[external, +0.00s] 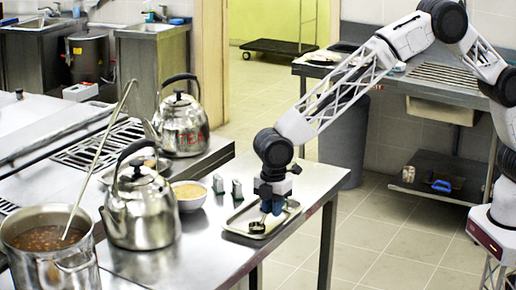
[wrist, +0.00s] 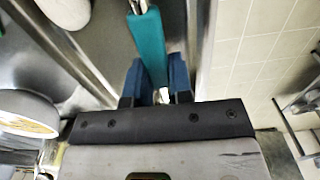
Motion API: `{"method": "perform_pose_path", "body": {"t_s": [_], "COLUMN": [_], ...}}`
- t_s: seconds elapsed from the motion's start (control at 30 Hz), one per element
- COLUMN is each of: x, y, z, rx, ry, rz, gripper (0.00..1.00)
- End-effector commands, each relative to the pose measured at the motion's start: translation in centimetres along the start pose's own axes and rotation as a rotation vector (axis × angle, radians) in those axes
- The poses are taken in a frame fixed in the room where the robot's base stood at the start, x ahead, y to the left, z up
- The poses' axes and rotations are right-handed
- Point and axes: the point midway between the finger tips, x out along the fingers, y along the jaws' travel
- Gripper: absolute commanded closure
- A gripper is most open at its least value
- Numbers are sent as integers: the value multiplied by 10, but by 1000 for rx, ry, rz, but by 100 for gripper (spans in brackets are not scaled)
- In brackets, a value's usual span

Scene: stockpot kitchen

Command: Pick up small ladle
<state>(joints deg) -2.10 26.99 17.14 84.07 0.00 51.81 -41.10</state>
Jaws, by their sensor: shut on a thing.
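The small ladle has a teal handle (wrist: 148,48), seen between the blue fingers of my gripper (wrist: 158,92) in the wrist view. My gripper (external: 271,207) is shut on that handle. I cannot tell whether the ladle touches the tray. Most of its handle is hidden by the fingers in the external view.
A stockpot (external: 52,262) of soup with a long ladle (external: 100,150) stands at the front left. Two kettles (external: 143,212) (external: 181,130), a bowl of tan food (external: 189,195) and two small shakers (external: 237,189) stand left of the tray. The counter's right edge is close.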

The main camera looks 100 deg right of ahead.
Motion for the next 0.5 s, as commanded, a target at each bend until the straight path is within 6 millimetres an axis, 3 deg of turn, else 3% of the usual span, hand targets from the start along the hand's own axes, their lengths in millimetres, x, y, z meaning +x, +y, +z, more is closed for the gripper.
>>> {"method": "perform_pose_path", "body": {"t_s": [0.37, 0.5], "x": [-36, -35], "y": [0, -12], "z": [0, 14], "rx": [0, 0], "ry": [2, 0], "rz": [1, 0], "gripper": [100, 100]}}
